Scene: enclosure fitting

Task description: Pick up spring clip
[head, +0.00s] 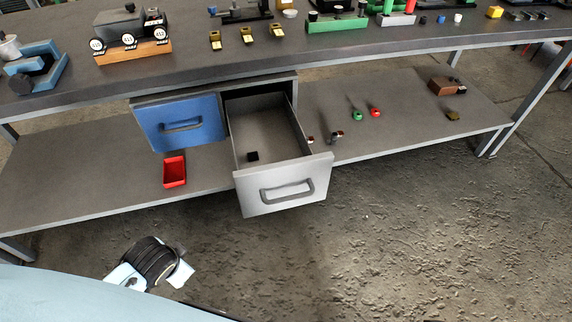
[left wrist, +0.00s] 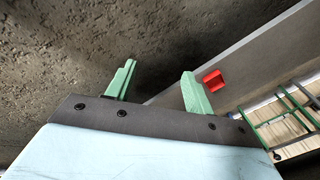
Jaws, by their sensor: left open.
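No part in view can be surely named as the spring clip. A small black part (head: 252,156) lies on the floor of the open grey drawer (head: 282,191), toward its front left; it is too small to make out its shape. My left gripper (left wrist: 158,72) shows in the left wrist view with two pale green fingers spread apart and nothing between them. The concrete floor and a shelf edge are beyond it. My left fingers cannot be made out in the head view. My right gripper is in neither view.
A closed blue drawer (head: 181,123) is left of the open one. A red bin (head: 174,171) sits on the lower shelf (head: 75,187), and shows in the left wrist view (left wrist: 212,79). Small red and green parts lie right of the drawer. Fixtures crowd the benchtop (head: 190,71).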

